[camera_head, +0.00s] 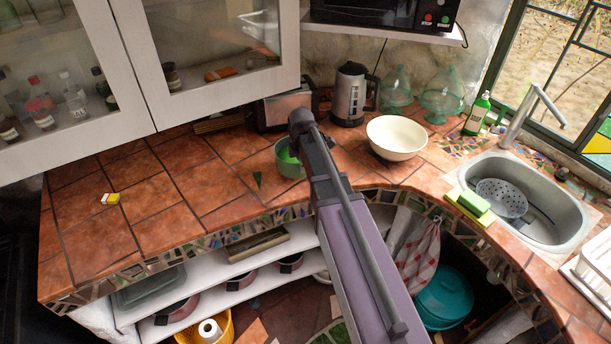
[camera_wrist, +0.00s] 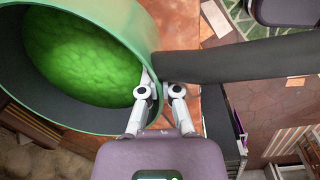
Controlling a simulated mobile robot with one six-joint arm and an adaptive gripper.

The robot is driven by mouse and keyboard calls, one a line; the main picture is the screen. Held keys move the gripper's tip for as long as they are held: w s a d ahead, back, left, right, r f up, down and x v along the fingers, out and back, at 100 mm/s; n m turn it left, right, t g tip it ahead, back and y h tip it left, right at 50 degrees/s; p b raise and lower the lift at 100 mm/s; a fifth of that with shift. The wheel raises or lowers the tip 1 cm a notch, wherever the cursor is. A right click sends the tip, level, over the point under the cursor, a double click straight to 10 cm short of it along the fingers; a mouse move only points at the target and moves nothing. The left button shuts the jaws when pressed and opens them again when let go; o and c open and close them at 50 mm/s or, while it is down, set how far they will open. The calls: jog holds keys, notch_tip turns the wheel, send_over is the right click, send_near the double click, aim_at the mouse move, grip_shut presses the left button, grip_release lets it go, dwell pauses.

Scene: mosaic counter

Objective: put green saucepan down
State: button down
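The green saucepan (camera_head: 291,166) is at the front part of the tiled counter in the head view, partly hidden behind my arm. In the wrist view the saucepan (camera_wrist: 134,31) fills the upper left, with bright green contents and a dark handle (camera_wrist: 240,62) pointing right. My gripper (camera_wrist: 159,84) has its fingers on either side of the pan's wall, close to where the handle joins, and looks shut on it. My fingertips are hidden in the head view. I cannot tell whether the pan's base touches the counter.
The tiled counter (camera_head: 150,205) is mostly clear to the left, apart from a small yellow-and-white item (camera_head: 110,199). A cream bowl (camera_head: 396,138) stands right of the pan. A kettle (camera_head: 349,95) and toaster (camera_head: 287,105) stand behind. The sink (camera_head: 545,215) is at right.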

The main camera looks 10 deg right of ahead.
jog(key=shift+w, duration=1.15)
jog(key=shift+a, duration=0.1)
jog(key=shift+w+f, duration=0.25)
jog(key=shift+w, duration=0.55)
notch_tip(320, 180, down, 3)
jog(key=b, duration=0.3)
jog(key=shift+s+f+b, duration=0.15)
jog(key=shift+b, duration=0.25)
jog(key=c, duration=0.8)
grip_release()
notch_tip(320, 180, up, 12)
jog(key=s+p, duration=0.1)
jog(key=p, duration=1.1)
jog(key=shift+a, duration=0.1)
